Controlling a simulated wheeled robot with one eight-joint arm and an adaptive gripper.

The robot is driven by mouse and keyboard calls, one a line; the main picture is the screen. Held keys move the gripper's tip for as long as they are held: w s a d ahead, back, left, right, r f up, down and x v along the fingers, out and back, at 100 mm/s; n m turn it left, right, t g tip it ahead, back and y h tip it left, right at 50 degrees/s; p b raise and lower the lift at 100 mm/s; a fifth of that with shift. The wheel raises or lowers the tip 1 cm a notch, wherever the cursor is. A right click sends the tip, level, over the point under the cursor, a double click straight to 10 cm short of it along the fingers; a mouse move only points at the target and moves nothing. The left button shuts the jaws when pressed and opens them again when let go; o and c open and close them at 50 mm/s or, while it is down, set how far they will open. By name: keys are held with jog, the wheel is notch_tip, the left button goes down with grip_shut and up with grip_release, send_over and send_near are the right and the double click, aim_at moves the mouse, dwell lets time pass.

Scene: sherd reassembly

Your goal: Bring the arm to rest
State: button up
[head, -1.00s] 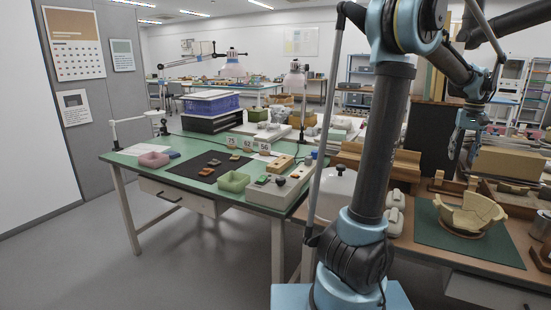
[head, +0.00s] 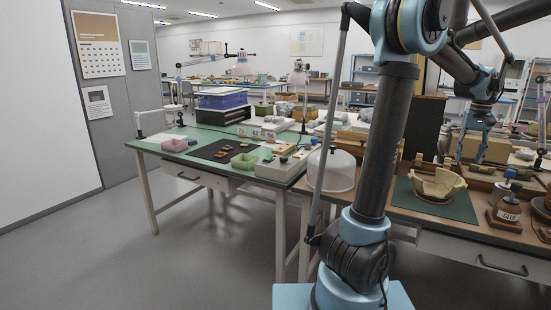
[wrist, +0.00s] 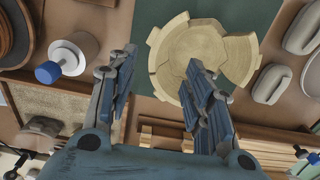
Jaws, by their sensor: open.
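A pale, partly rebuilt bowl (head: 437,184) of joined sherds stands on a green mat (head: 408,203) on the right-hand bench. Its rim is uneven. In the wrist view the bowl (wrist: 205,52) shows from above, beyond my fingertips. My gripper (head: 470,155) hangs in the air above and behind the bowl in the head view, apart from it. In the wrist view my gripper (wrist: 160,65) has its two fingers wide apart with nothing between them.
A glue pot (head: 506,212) stands right of the mat. A clear dome (head: 332,171) stands left of it. The floor in front is clear.

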jog(key=a+f+n, duration=0.3)
jog(key=a, duration=2.7)
jog(key=s+a+f+n+t, duration=0.1)
jog(key=s+a+f, duration=0.6)
jog(key=a, duration=0.2)
jog(key=s+a+f+n+t, duration=0.1)
jog(key=s+a+f+n, duration=0.1)
jog(key=s+a+f, duration=0.6)
jog(key=shift+a, duration=1.2)
jog(key=shift+s, duration=0.1)
jog(key=shift+c, duration=1.5)
